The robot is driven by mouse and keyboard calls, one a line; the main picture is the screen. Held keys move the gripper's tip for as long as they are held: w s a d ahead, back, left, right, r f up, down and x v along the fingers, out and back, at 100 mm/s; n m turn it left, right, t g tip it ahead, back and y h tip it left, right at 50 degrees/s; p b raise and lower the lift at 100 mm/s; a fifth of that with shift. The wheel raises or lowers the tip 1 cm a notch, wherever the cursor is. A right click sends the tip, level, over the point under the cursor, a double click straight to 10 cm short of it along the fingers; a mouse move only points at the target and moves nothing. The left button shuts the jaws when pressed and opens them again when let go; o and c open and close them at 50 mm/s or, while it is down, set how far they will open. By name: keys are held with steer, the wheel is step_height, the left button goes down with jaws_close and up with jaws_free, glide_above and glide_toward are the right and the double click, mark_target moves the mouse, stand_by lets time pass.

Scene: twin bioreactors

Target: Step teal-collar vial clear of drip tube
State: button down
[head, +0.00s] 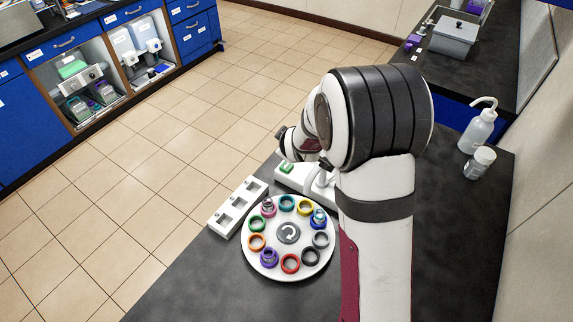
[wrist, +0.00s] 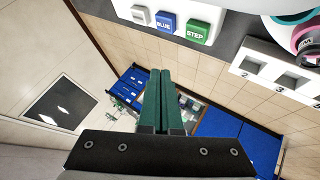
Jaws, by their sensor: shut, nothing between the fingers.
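The white round carousel (head: 255,268) carries a ring of coloured collars, with a curved arrow at its hub. The teal collar (head: 287,202) is on its far side, near the button box; I cannot tell whether a vial stands in it. My gripper (wrist: 160,72) is shut and empty, its green fingers together in the wrist view. The green STEP button (wrist: 198,32) is up and to the right of the fingertips, apart from them; it also shows in the head view (head: 286,168). The drip tube is not clearly made out; my arm covers part of that area.
A blue button (wrist: 166,22) and a pale button (wrist: 140,14) sit beside STEP. A white rack with numbered square slots (head: 238,206) stands left of the carousel. A wash bottle (head: 476,132) and a jar (head: 480,163) stand at the right. The floor lies beyond the bench edge.

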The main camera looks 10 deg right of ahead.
mark_target(288, 169)
steer(key=shift+f, duration=3.15)
steer(key=shift+f, duration=0.4)
steer(key=shift+f, duration=0.4)
steer(key=shift+r, duration=3.35)
stand_by(0.4)
